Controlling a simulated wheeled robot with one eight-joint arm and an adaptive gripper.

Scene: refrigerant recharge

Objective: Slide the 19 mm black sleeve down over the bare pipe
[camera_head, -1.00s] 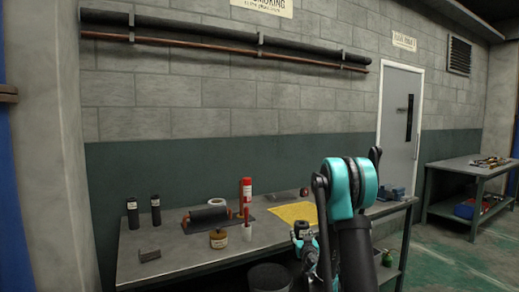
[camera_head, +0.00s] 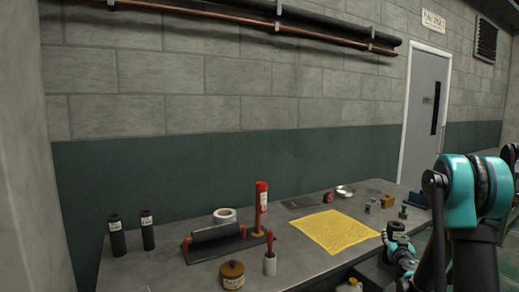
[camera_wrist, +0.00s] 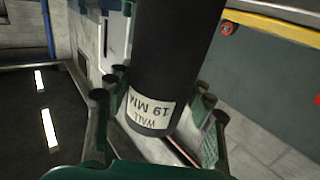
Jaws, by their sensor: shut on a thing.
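A black sleeve (camera_wrist: 180,45) with a white label reading "WALL 19 MM" fills the middle of the wrist view, the label upside down. My gripper (camera_wrist: 159,108) is shut on it, with fingers at both sides. In the head view my gripper is at the lower right, and a dark labelled end (camera_head: 397,228) shows there, probably the held sleeve. A bare copper pipe (camera_head: 225,18) runs along the wall at the top, under a black-covered pipe (camera_head: 340,29). The held sleeve is apart from this pipe.
Two black labelled sleeves (camera_head: 116,237) stand at the bench's left.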

